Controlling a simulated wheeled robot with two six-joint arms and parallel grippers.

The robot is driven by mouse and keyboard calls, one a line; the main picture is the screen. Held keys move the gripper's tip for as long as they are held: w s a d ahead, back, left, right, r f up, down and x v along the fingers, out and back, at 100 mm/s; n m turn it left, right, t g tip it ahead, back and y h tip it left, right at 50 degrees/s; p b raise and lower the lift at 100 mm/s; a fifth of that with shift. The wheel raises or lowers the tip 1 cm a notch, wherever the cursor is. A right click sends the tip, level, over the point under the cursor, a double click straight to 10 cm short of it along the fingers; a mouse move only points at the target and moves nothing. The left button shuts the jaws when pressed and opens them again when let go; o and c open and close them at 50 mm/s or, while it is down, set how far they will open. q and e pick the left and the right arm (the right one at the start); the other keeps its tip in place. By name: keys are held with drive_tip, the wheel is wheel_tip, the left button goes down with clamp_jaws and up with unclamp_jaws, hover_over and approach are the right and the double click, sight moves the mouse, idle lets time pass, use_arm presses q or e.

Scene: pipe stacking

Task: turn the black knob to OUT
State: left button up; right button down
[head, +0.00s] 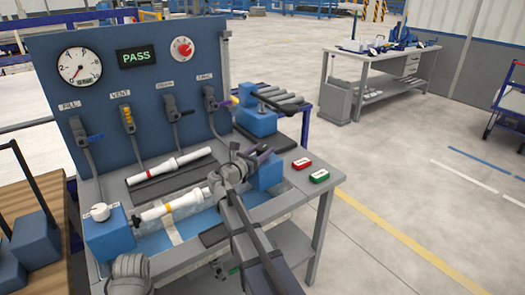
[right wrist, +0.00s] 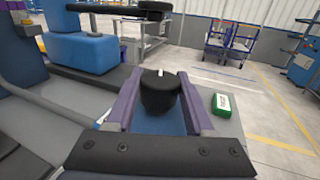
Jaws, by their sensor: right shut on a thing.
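The black knob (right wrist: 160,97) stands between the two purple fingers of my right gripper (head: 262,157) in the right wrist view. A white mark on its top points away from the wrist. The fingers are shut on its sides. In the head view the gripper is over the blue block (head: 268,176) at the right end of the bench, and it largely hides the knob. No OUT lettering is readable in either view. My left gripper is not in view.
A red box (head: 302,164) and a green box (head: 319,176) lie right of the gripper. A white pipe with a yellow band (head: 170,206) lies left of it, another with a red band (head: 170,166) behind. The blue panel (head: 130,75) carries a gauge and a PASS display.

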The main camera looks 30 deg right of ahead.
drive_tip(key=n+t+y, duration=0.1)
drive_tip(key=t, duration=0.1)
drive_tip(key=n+t+y, duration=0.3)
drive_tip(key=n+t, duration=0.1)
drive_tip(key=shift+s+d+y, duration=0.1)
drive_tip(key=shift+s+y, duration=0.15)
drive_tip(key=shift+y, duration=0.05)
drive_tip(key=n+t+y, duration=0.1)
drive_tip(key=n+y, duration=0.1)
drive_tip(key=y, duration=0.1)
drive_tip(key=n+t+y, duration=0.2)
drive_tip(key=y, duration=0.1)
drive_tip(key=n+t+y, duration=0.1)
drive_tip(key=n+y, duration=0.1)
drive_tip(key=y, duration=0.1)
drive_tip(key=shift+w+d, duration=0.1)
drive_tip(key=shift+w, duration=0.15)
drive_tip(key=n+y, duration=0.3)
drive_tip(key=y, duration=0.1)
drive_tip(key=n+y, duration=0.3)
drive_tip(key=y, duration=0.2)
drive_tip(key=shift+w+n+g+y, duration=0.2)
drive_tip(key=shift+n+g+y, duration=0.1)
drive_tip(key=shift+g, duration=0.1)
drive_tip(key=shift+s+n+g+y, duration=0.1)
drive_tip(key=shift+n+g+y, duration=1.4)
drive_tip(key=shift+y, duration=0.8)
drive_tip(key=shift+a+n, duration=0.2)
drive_tip(key=shift+n, duration=0.2)
